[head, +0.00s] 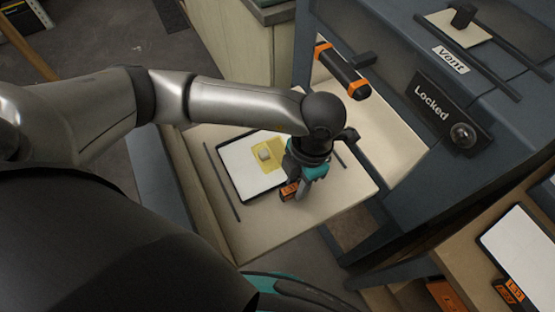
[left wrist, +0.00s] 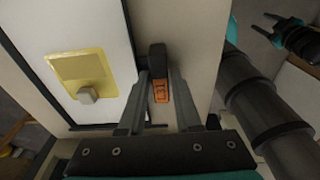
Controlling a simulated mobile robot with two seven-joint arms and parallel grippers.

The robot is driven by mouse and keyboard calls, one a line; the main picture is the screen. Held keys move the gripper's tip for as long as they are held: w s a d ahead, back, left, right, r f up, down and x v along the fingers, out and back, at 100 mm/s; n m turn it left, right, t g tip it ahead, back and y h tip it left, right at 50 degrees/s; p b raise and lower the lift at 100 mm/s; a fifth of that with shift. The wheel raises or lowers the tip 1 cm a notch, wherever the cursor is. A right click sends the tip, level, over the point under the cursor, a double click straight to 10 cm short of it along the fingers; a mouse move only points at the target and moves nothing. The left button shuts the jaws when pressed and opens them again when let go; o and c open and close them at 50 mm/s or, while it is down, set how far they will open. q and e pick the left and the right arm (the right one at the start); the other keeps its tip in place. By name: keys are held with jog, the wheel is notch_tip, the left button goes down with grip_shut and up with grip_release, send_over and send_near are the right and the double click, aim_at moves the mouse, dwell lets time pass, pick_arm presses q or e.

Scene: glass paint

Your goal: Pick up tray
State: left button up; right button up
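The tray (head: 240,178) lies on a pale bench: a white panel with a dark rim, bearing a yellow square (head: 268,152) with a small grey block (head: 264,154). It also shows in the left wrist view (left wrist: 102,22). Its orange-and-black handle (left wrist: 160,88) juts from the near edge. My left gripper (head: 297,192) is down at this handle. In the left wrist view my left gripper (left wrist: 159,72) has its fingers apart, one on each side of the handle; contact is unclear. My right gripper (left wrist: 264,25) shows at the upper right, fingers apart and empty.
A dark blue-grey cabinet with a "Locked" panel (head: 445,108) and an orange-black bar (head: 342,72) stands right of the bench (head: 290,232). Another white panel (head: 520,250) with an orange handle (head: 507,292) lies on a wooden surface at lower right.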

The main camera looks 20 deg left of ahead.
pick_arm(q)
grip_shut()
jog(key=shift+r, duration=0.1)
dwell(1.2)
